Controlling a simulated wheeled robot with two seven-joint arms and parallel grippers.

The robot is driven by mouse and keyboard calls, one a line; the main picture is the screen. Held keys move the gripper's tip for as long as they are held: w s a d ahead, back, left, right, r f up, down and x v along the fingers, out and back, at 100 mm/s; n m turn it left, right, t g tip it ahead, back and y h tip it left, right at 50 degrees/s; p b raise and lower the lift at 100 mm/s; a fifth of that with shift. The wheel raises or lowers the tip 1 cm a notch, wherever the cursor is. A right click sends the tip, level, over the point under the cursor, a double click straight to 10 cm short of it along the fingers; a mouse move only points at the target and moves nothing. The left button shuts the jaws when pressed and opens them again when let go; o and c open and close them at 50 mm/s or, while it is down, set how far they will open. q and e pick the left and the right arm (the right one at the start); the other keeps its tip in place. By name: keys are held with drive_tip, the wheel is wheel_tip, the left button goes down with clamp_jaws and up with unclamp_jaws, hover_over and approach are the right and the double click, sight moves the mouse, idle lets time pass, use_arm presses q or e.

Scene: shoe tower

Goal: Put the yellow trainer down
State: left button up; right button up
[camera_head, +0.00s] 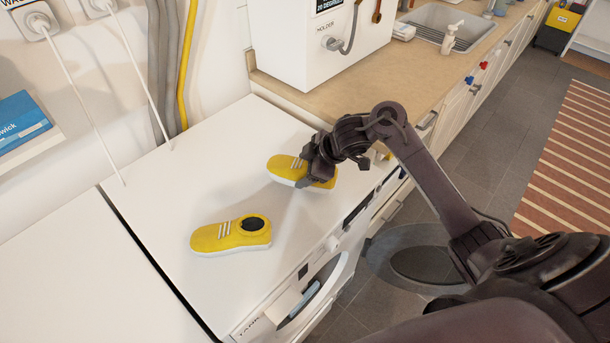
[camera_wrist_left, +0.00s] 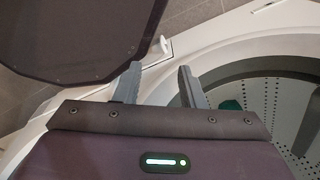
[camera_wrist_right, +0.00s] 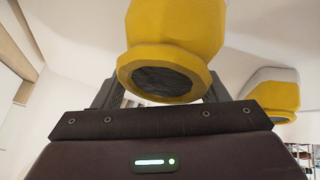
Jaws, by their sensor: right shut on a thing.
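One yellow trainer (camera_head: 285,168) with white stripes and a pale sole is in my right gripper (camera_head: 318,174), over the white machine top (camera_head: 150,200) near its back right. I cannot tell if its sole touches the top. In the right wrist view the trainer (camera_wrist_right: 170,70) sits between the fingers, its dark opening facing the camera. A second yellow trainer (camera_head: 232,235) rests upright on the top, nearer the front left; it also shows in the right wrist view (camera_wrist_right: 275,93). My left gripper (camera_wrist_left: 158,85) is open and empty in the left wrist view, beside a perforated metal drum (camera_wrist_left: 265,95).
A white box-shaped appliance (camera_head: 315,45) stands on the wooden counter behind the machine. Hoses and cords (camera_head: 170,60) run down the wall at the back left. The left of the machine top is clear. A small green thing (camera_wrist_left: 231,105) lies in the drum.

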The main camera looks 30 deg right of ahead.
drive_tip(key=shift+f, duration=1.45)
drive_tip(key=shift+f, duration=0.15)
drive_tip(key=o, duration=1.1)
drive_tip(key=shift+r, duration=0.35)
drive_tip(key=v, duration=1.1)
drive_tip(key=shift+s+d+r+p, duration=0.1)
drive_tip(key=shift+s+r+p, duration=0.1)
drive_tip(key=shift+s+p, duration=0.1)
